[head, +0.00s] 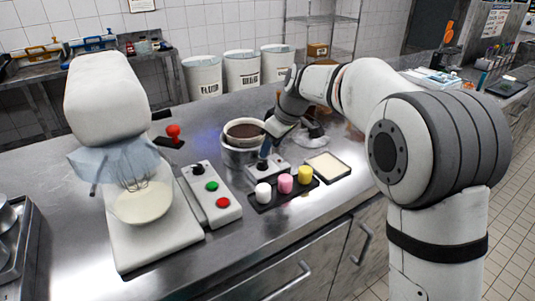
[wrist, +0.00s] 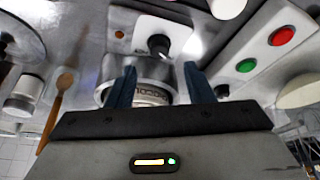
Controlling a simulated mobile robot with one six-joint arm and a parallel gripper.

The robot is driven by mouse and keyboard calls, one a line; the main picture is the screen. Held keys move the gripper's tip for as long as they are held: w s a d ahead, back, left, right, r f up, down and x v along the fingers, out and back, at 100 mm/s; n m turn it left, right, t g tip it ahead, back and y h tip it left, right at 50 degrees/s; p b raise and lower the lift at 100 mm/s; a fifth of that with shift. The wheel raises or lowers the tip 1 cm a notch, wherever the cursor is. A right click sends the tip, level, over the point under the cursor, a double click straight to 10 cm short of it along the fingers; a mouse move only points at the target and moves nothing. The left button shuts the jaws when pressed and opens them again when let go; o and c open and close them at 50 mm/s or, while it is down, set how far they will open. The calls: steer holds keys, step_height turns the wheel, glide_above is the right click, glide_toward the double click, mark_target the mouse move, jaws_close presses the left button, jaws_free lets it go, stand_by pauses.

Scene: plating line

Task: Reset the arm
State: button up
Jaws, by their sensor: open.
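My gripper (head: 266,148) is at the end of my arm, over the counter beside the metal pot. In the wrist view my gripper (wrist: 160,88) shows two blue fingers spread apart, with nothing held between them. The metal pot (head: 237,156) has dark brown contents and stands just left of the gripper in the head view. The pot also shows behind the fingers in the wrist view (wrist: 165,70). My arm reaches in from the right and is bent, with the wrist low over the counter.
A dark tray (head: 285,196) with white, pink and yellow cups lies in front of the gripper. A cream-filled square tray (head: 328,166) is right of it. A button box (head: 212,198) and a mixer (head: 105,105) with a bowl stand left. The counter's front strip is clear.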

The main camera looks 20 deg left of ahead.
steer(key=shift+v, duration=0.8)
steer(key=shift+d, duration=0.1)
steer(key=s+d+r+m+h+p, duration=0.1)
steer(key=s+d+m, duration=0.1)
steer(key=d, duration=0.4)
steer(key=s+d+r+m+p, duration=0.1)
steer(key=s+d+r+m, duration=0.15)
steer(key=d, duration=0.45)
steer(key=s+d+f+m+h+p, duration=0.1)
steer(key=s+d+m, duration=0.4)
steer(key=s+d, duration=0.5)
steer(key=s+d+f+m+t+h+p, duration=0.1)
steer(key=s+d+f+m, duration=0.3)
steer(key=s+d, duration=0.6)
steer(key=shift+s+d+m+h, duration=0.15)
steer(key=shift+s+m+h, duration=0.5)
steer(key=shift+s, duration=0.55)
